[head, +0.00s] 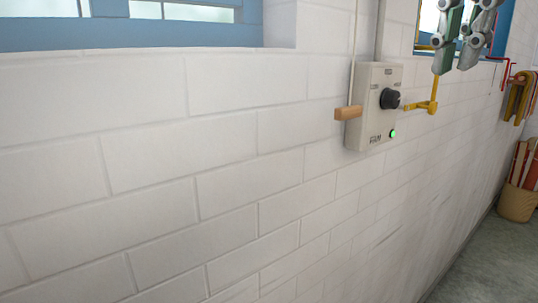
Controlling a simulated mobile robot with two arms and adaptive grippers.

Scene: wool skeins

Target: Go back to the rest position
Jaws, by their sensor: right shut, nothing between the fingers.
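My right gripper (457,60) shows at the top right of the head view, pointing down, with its upper part cut off by the frame edge. It is shut with nothing held. It appears in front of the white block wall and a blue-framed window. My left gripper is not in view.
A grey control box (372,107) with a black knob and a lit green lamp is on the white wall (180,170). A yellow bracket (424,106) sticks out beside it. A basket (517,203) stands at the right edge. Grey floor (490,265) looks clear.

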